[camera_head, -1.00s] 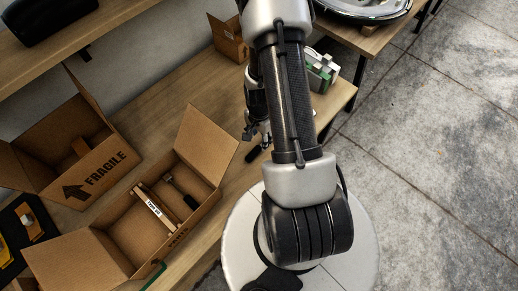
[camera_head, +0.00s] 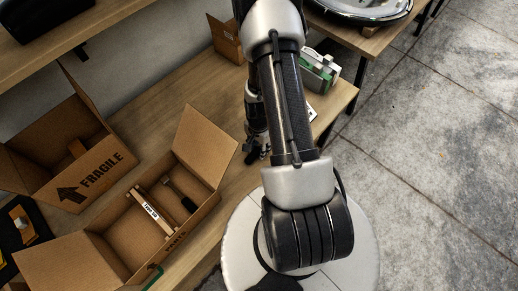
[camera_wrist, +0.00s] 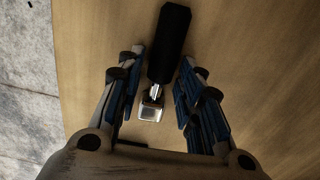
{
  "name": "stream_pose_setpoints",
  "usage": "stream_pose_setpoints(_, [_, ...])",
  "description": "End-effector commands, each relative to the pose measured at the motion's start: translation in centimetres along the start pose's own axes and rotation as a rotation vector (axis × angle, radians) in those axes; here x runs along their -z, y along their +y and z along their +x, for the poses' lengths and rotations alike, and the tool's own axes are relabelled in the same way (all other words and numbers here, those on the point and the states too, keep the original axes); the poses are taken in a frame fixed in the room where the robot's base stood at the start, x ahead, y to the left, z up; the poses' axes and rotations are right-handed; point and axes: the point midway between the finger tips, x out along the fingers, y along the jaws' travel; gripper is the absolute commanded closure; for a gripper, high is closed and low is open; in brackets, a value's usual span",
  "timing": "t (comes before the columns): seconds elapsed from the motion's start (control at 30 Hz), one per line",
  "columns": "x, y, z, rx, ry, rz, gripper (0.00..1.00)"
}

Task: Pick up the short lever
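My gripper (camera_wrist: 160,78) is open. Its blue-padded fingers stand one on each side of the lever's lower part, with gaps showing between pads and lever. The metal end points toward my palm. In the head view my gripper (camera_head: 257,152) is down at the bench near its front edge, and I cannot clearly make out the lever there.
An open cardboard box (camera_head: 203,218) with a hammer-like tool (camera_head: 178,194) and a labelled bar (camera_head: 146,210) stands left of my gripper. A box marked FRAGILE (camera_head: 100,178) is behind it. A green-and-grey item (camera_head: 318,72) sits at the bench's right. Bare bench (camera_head: 165,100) lies behind the boxes.

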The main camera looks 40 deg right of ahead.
Motion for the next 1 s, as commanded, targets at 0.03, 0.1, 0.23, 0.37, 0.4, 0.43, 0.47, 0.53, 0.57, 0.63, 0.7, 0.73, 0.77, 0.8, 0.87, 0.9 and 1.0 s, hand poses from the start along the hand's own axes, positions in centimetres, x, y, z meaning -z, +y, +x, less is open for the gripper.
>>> stream_pose_setpoints(0.03, [0.0, 0.0, 0.0, 0.0, 0.0, 0.0, 0.72])
stream_pose_setpoints(0.1, [0.0, 0.01, 0.0, 0.0, 0.0, 0.0, 0.77])
stream_pose_setpoints(0.23, [0.0, 0.01, 0.0, 0.0, 0.0, 0.0, 0.86])
stream_pose_setpoints(0.37, [-0.01, 0.01, 0.0, 0.0, 0.0, 0.0, 0.94])
stream_pose_setpoints(0.4, [-0.01, 0.01, 0.0, 0.0, 0.0, 0.0, 0.97])
stream_pose_setpoints(0.43, [-0.01, 0.01, 0.0, 0.0, 0.0, 0.0, 0.99])
stream_pose_setpoints(0.47, [-0.01, 0.01, 0.0, 0.0, 0.0, 0.0, 1.0])
stream_pose_setpoints(0.53, [-0.01, 0.01, 0.0, 0.0, 0.0, 0.0, 1.0])
stream_pose_setpoints(0.57, [-0.01, 0.01, 0.0, 0.0, 0.0, 0.0, 1.0])
stream_pose_setpoints(0.63, [0.01, -0.01, -0.02, 0.0, 0.0, 0.0, 1.0])
stream_pose_setpoints(0.7, [0.01, -0.01, -0.02, 0.0, 0.0, 0.0, 1.0])
stream_pose_setpoints(0.73, [0.01, -0.01, -0.02, 0.0, 0.0, 0.0, 1.0])
stream_pose_setpoints(0.77, [0.01, -0.01, -0.02, 0.0, 0.0, 0.0, 1.0])
stream_pose_setpoints(0.8, [0.01, -0.01, -0.02, 0.0, 0.0, 0.0, 1.0])
stream_pose_setpoints(0.87, [0.01, -0.01, -0.09, 0.0, 0.0, 0.0, 1.0])
stream_pose_setpoints(0.9, [0.02, -0.02, -0.21, 0.0, 0.0, 0.0, 1.0])
stream_pose_setpoints(1.0, [0.03, -0.04, -0.82, 0.001, 0.001, 0.0, 1.0])
